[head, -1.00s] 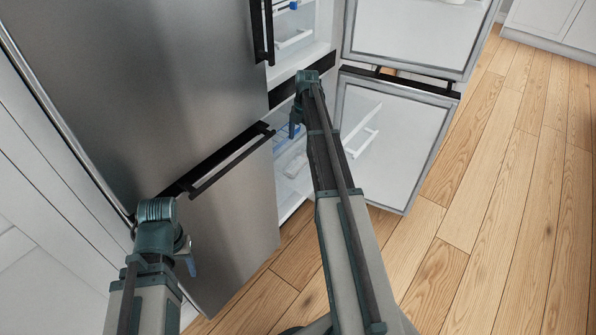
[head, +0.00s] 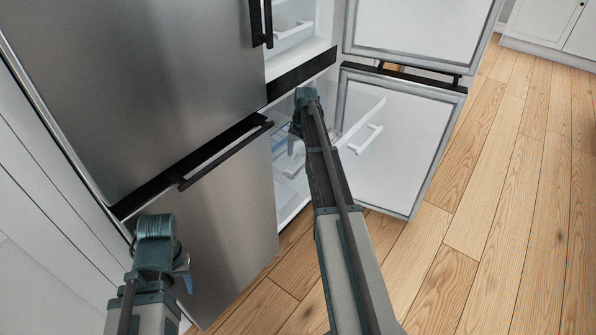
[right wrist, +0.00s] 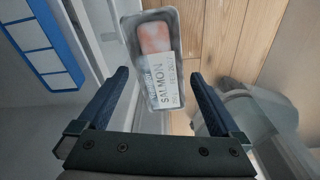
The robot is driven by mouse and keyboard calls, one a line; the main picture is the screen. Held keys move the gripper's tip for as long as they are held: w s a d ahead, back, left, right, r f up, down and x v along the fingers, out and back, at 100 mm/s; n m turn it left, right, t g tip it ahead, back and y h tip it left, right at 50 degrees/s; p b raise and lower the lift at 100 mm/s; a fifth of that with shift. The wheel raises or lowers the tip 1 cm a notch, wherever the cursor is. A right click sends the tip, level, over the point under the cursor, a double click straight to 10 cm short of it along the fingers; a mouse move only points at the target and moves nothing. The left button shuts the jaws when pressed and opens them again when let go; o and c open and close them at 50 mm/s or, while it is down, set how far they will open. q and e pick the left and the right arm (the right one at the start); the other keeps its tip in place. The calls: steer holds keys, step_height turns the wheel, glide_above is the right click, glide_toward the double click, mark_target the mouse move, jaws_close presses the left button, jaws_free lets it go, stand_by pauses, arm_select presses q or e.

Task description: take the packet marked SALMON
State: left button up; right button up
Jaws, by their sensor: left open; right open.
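The packet marked SALMON (right wrist: 153,50) shows in the right wrist view, a dark tray with pink fish and a white label. It lies just beyond and between the fingertips of my right gripper (right wrist: 160,75), not clamped. The label reads SALMON with smaller print. In the head view my right gripper (head: 297,125) is at the opening of the lower right fridge compartment, and I cannot make out the packet there. My left gripper (head: 184,268) is open and empty in front of the closed lower left steel door (head: 228,225).
A blue-edged tray (right wrist: 38,48) is at the left in the right wrist view. Wooden floor (head: 510,190) is clear at right.

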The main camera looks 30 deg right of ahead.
steer(key=shift+a+f+b, duration=0.1)
steer(key=shift+f+b, duration=0.2)
steer(key=shift+f, duration=0.5)
arm_select(q)
steer(key=shift+f, duration=0.75)
arm_select(e)
steer(key=shift+r, duration=0.1)
jaws_close()
arm_select(q)
steer(key=shift+r, duration=0.1)
steer(key=shift+r+p, duration=0.15)
steer(key=shift+p, duration=0.15)
arm_select(e)
steer(key=shift+r, duration=0.2)
arm_select(q)
step_height(320, 180, up, 28)
steer(key=p, duration=2.7)
steer(key=shift+p, duration=0.35)
arm_select(e)
step_height(320, 180, up, 28)
steer(key=shift+f, duration=0.15)
arm_select(q)
steer(key=shift+d, duration=0.1)
